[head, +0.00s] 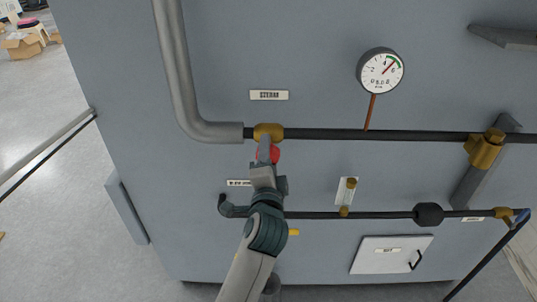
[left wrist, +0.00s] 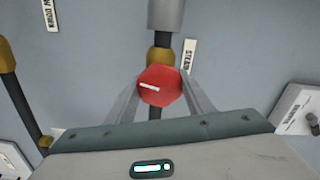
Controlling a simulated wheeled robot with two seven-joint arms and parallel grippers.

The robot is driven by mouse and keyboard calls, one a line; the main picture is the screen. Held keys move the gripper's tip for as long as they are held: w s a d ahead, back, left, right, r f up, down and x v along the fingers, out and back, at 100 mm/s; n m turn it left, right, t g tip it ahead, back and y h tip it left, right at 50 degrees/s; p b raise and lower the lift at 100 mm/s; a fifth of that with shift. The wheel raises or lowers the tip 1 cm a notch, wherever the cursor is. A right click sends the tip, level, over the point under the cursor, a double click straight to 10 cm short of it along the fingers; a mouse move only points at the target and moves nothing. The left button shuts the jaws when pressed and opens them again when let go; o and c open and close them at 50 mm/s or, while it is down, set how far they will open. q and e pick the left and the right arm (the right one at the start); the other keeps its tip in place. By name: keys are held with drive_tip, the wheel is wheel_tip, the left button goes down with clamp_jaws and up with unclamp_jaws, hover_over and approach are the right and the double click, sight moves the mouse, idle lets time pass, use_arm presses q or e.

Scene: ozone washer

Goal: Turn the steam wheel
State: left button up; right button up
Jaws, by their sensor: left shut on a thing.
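The steam wheel is a small red knob (head: 268,154) on a brass valve body (head: 268,131) in the upper black pipe, below the "STEAM" label (head: 269,95). My left gripper (head: 266,150) reaches up to it from below and hides part of it. In the left wrist view the red wheel (left wrist: 160,85) sits between the two fingers of my left gripper (left wrist: 160,92), which is shut on it. A short white mark on the wheel lies nearly level, tilted slightly. My right gripper is not in view.
A round gauge (head: 380,71) stands above the upper pipe to the right. A lower black pipe (head: 375,214) runs behind my left arm, with a brass-ended sight glass (head: 346,196) above it. A white hatch (head: 391,255) is at lower right. Open floor lies left.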

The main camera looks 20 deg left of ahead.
use_arm(q)
drive_tip(key=o, duration=1.1)
drive_tip(key=shift+s, duration=0.1)
drive_tip(key=b+v, duration=0.3)
drive_tip(key=v, duration=0.4)
drive_tip(key=shift+s+d, duration=0.1)
drive_tip(key=shift+s, duration=0.05)
drive_tip(key=shift+f, duration=0.1)
